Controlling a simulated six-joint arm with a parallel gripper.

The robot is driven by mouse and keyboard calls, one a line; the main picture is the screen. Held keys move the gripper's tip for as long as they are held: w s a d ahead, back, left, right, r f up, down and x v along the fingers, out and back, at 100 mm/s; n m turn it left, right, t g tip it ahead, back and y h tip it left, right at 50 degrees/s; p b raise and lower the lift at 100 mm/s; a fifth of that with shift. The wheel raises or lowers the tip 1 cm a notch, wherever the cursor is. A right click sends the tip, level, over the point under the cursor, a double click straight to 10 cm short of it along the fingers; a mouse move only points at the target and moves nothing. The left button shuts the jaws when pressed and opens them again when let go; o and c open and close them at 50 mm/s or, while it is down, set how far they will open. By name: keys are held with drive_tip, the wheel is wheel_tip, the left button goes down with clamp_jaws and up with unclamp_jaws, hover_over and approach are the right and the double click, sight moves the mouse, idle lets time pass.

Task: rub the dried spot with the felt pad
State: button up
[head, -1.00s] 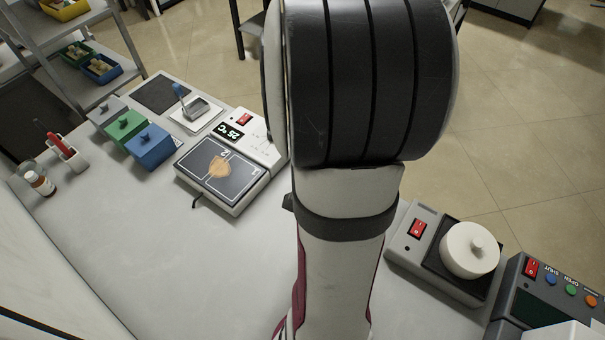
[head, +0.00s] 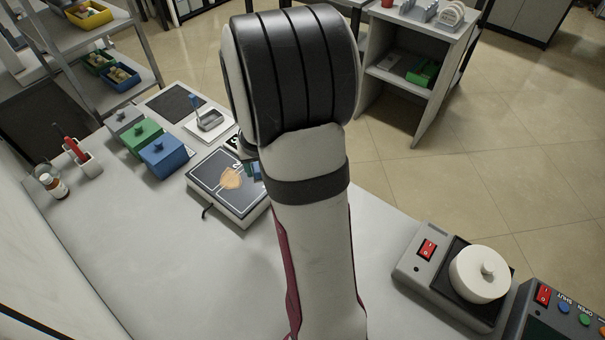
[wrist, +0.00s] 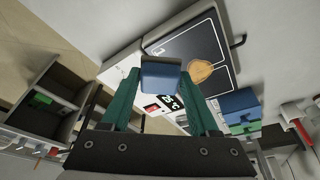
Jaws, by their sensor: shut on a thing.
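The dried spot is an orange-brown patch (head: 231,181) on the dark top of a hot plate (head: 212,187). In the wrist view the spot (wrist: 200,72) shows just right of the held block. My gripper (wrist: 161,88) has teal fingers and is shut on a blue block, which I take to be the felt pad (wrist: 161,76). In the head view my gripper (head: 256,171) shows only in part beside my arm, over the right part of the hot plate. I cannot tell whether the pad touches the plate.
Grey, green and blue lidded boxes (head: 163,156) stand left of the hot plate. A white tray (head: 222,133) lies behind it. A brown bottle (head: 54,186) and a tool holder (head: 88,165) are far left. A device with a white round pot (head: 478,276) stands right. The front table is clear.

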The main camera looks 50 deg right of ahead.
sight(214, 186)
drive_tip(key=w+a+n+y, duration=0.2)
drive_tip(key=w+a+n, duration=0.5)
drive_tip(key=w, duration=0.3)
drive_tip(key=shift+t, duration=0.4)
drive_tip(key=shift+w+d+f, duration=0.1)
drive_tip(key=shift+f, duration=1.65)
drive_tip(key=shift+d+f, duration=0.1)
drive_tip(key=shift+f, duration=1.6)
drive_tip(key=shift+d+f, duration=0.2)
drive_tip(key=shift+d, duration=0.15)
drive_tip(key=shift+c, duration=0.6)
drive_tip(key=shift+d, duration=3.05)
drive_tip(key=shift+a, duration=3.45)
drive_tip(key=shift+w, duration=0.5)
drive_tip(key=shift+w+d, duration=0.1)
drive_tip(key=shift+d, duration=3.4)
drive_tip(key=shift+a, duration=3.5)
drive_tip(key=shift+d+r, duration=0.1)
drive_tip(key=shift+r, duration=4.05)
